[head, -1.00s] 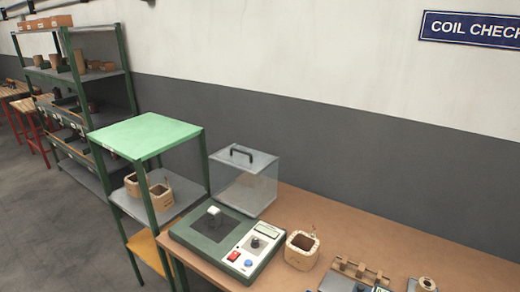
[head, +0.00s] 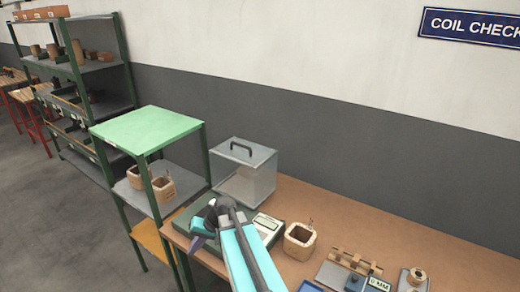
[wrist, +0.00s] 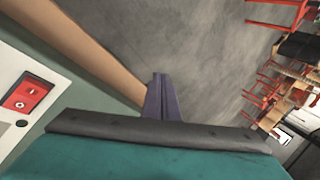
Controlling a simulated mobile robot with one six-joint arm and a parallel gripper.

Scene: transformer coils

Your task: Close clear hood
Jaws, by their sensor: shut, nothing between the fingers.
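The clear hood (head: 262,180) is a see-through box with a grey top and a black handle (head: 240,148). It stands behind the dark green tester (head: 268,228), at the back left of the bench. My gripper (head: 199,240) has purple fingers and is over the front left part of the tester, apart from the hood. My arm hides much of the tester. In the wrist view my fingers (wrist: 162,97) are together and empty, near the tester's edge. The tester's red switch (wrist: 25,95) shows at left there. The hood is outside the wrist view.
A green-topped rack (head: 150,130) with wound coils on its shelf stands close at the left. A square coil (head: 300,241) sits right of the tester. Other fixtures (head: 355,270) lie further right. The bench's back strip (head: 360,225) is clear.

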